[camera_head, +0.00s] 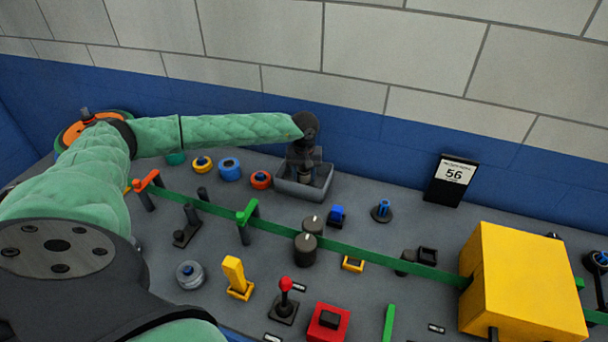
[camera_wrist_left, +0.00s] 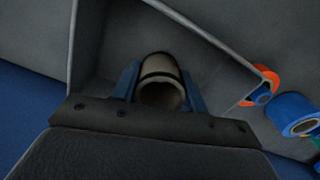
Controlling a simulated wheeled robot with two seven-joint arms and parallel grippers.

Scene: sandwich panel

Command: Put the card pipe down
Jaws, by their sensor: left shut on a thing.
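The card pipe (camera_wrist_left: 158,72) is a short, light brown tube with an open end towards the camera in the left wrist view. My left gripper (camera_wrist_left: 160,90) is shut on it, with a blue finger on each side. The pipe is over or inside a grey open tray (camera_wrist_left: 101,33); I cannot tell whether it touches the tray floor. In the head view my left gripper (camera_head: 304,170) points down into the same grey tray (camera_head: 315,192) at the back of the panel, and it mostly hides the pipe. My right gripper is not in view.
Blue and orange rings (camera_head: 230,168) lie left of the tray. A green strip (camera_head: 350,249) runs across the panel to a yellow box (camera_head: 523,285). Black knobs (camera_head: 306,248), a red-topped joystick (camera_head: 285,285) and a red button box (camera_head: 328,322) stand in front. A sign (camera_head: 452,180) reads 56.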

